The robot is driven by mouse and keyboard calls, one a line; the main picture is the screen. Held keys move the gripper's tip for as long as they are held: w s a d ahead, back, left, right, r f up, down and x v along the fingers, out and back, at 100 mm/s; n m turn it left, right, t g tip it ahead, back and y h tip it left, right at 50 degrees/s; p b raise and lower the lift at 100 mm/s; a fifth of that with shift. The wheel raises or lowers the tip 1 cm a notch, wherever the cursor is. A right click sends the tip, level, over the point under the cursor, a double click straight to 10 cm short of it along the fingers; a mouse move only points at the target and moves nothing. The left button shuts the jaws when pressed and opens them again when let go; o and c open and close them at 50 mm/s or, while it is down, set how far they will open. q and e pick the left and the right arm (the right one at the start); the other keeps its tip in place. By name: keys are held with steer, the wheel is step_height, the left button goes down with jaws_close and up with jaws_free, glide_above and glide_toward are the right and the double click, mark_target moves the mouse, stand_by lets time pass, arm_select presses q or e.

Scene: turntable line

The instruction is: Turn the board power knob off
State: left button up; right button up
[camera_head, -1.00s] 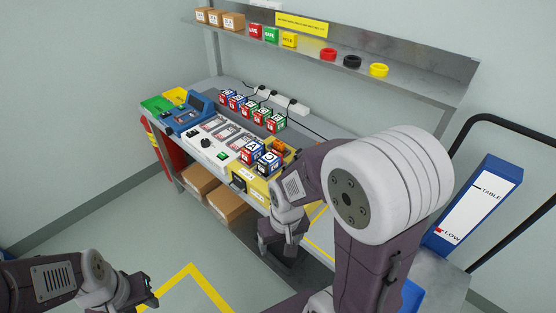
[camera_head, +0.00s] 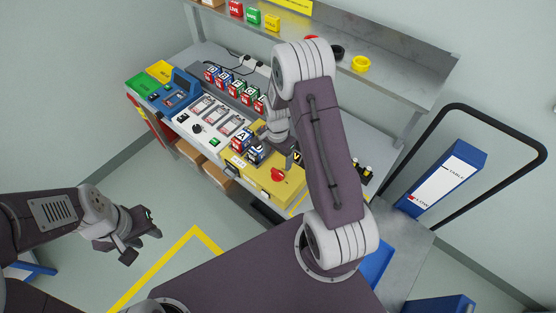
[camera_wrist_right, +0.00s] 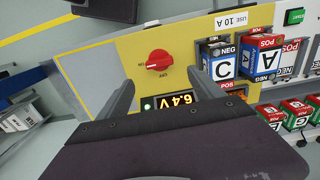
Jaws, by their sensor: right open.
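The red power knob (camera_head: 278,174) is on the yellow board (camera_head: 238,163). In the right wrist view the knob (camera_wrist_right: 159,61) has its grip nearly level, its pale mark toward the label at left; another small label is below it. A display there reads 6.4 V beside a lit green lamp (camera_wrist_right: 147,104). My right gripper (camera_wrist_right: 162,84) is open and empty, its fingers either side of the knob's line, with the knob just past the tips and apparently untouched. Its fingertips are hidden in the head view. My left gripper (camera_head: 139,237) is open and empty over the floor.
More blocks (camera_head: 233,87) line the bench back. A shelf (camera_head: 405,75) with rings overhangs the bench. A cart handle (camera_head: 510,138) stands at right.

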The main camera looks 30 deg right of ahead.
mark_target(277, 172)
steer(key=shift+s+f, duration=0.15)
step_height(277, 172, down, 8)
steer(key=shift+f+p, duration=0.15)
steer(key=shift+p, duration=1)
steer(key=shift+f, duration=0.3)
steer(key=shift+c, duration=0.3)
steer(key=c, duration=1.3)
